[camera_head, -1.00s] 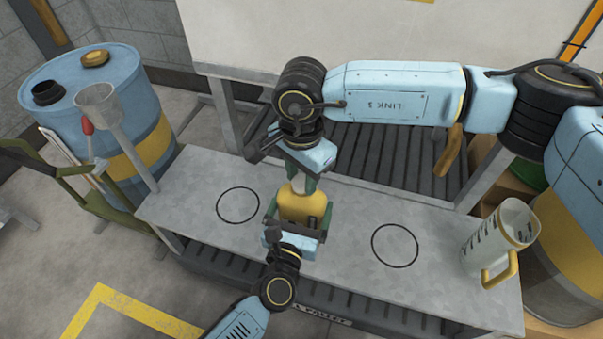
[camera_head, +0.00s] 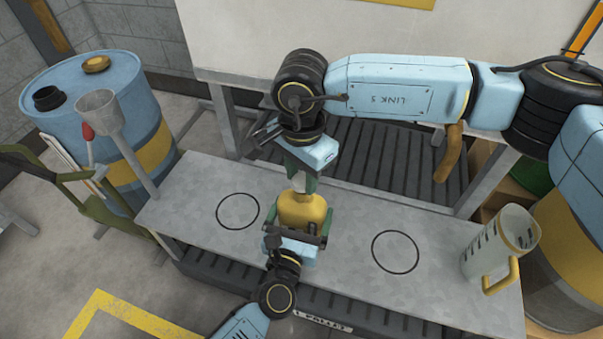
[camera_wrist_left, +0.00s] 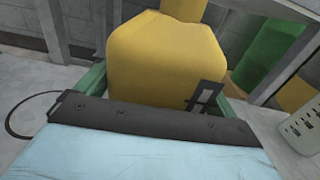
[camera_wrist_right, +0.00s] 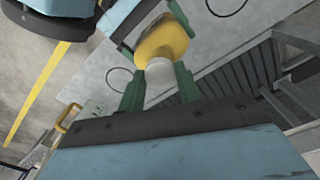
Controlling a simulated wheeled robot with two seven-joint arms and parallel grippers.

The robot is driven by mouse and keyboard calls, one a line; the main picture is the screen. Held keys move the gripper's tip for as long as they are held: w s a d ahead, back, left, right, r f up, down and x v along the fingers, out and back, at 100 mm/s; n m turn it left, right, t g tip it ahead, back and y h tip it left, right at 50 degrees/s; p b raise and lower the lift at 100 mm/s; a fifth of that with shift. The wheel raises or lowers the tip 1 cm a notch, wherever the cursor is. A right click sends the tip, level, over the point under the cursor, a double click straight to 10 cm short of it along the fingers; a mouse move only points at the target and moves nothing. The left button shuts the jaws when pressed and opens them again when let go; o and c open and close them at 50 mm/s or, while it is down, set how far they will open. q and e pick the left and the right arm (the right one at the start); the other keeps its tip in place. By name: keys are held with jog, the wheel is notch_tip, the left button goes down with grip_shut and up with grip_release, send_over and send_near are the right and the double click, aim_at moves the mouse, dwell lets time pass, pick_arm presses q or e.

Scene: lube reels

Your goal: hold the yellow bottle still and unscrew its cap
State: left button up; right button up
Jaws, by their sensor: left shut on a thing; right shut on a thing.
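The yellow bottle (camera_head: 302,209) stands upright over the middle of the bench, between the two drawn circles. Its body fills the upper middle of the left wrist view (camera_wrist_left: 155,60). My left gripper (camera_head: 300,219) is shut on the bottle's body from the near side, with a green finger on each side. The white cap (camera_wrist_right: 159,82) sits at the top of the bottle in the right wrist view. My right gripper (camera_wrist_right: 159,88) is shut on the cap from above. In the head view the fingers partly hide the cap (camera_head: 299,183). I cannot tell whether the bottle's base touches the bench.
The grey bench (camera_head: 340,262) has bare room around both circles. A clear jug with a yellow handle (camera_head: 500,246) stands at its right end. A funnel (camera_head: 97,103) on a post stands at the left, before a blue drum (camera_head: 125,90). A slatted rack (camera_head: 385,165) lies behind.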

aim_at(301, 180)
jog(key=shift+r, duration=0.1)
jog(key=shift+r, duration=1.9)
pick_arm(q)
jog(key=o, duration=1.5)
